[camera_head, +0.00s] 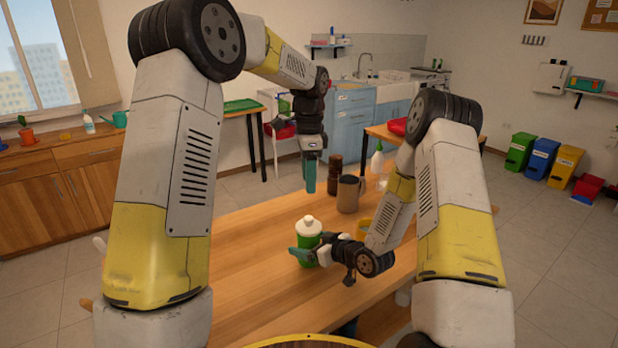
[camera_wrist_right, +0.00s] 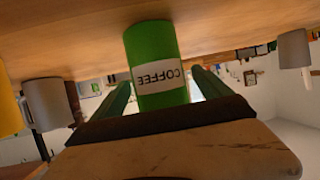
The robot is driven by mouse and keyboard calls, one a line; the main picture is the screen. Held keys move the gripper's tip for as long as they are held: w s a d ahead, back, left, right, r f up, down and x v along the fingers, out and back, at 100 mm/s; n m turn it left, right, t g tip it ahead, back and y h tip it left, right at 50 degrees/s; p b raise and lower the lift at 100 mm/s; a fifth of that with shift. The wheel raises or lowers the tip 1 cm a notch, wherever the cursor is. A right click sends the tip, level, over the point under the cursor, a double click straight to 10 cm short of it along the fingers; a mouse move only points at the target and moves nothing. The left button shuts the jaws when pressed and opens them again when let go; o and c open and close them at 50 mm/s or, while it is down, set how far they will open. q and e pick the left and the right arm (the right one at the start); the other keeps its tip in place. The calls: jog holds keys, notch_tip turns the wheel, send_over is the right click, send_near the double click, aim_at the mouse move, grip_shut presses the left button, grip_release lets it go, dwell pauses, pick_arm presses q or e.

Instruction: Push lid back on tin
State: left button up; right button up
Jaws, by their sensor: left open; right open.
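A green tin (camera_head: 307,236) with a white top (camera_head: 308,222) stands upright on the wooden table. In the right wrist view the picture is upside down, and the tin (camera_wrist_right: 155,60) shows a white label reading COFFEE. My right gripper (camera_head: 303,255) is open low at the tin, with one finger on each side of it (camera_wrist_right: 158,95); I cannot tell whether they touch it. The tin's top is hidden in that view. My left gripper (camera_head: 309,176) is open and empty, pointing down above the table behind the tin.
A brown-grey jug (camera_head: 350,194) and a dark brown container (camera_head: 335,174) stand behind the tin. A yellow object (camera_head: 362,228) is partly hidden by my right arm. The table's left part (camera_head: 245,270) is clear.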

jog(key=v, duration=0.7)
jog(key=shift+d, duration=0.2)
pick_arm(q)
jog(key=shift+r, duration=0.1)
pick_arm(e)
jog(key=shift+r, duration=0.15)
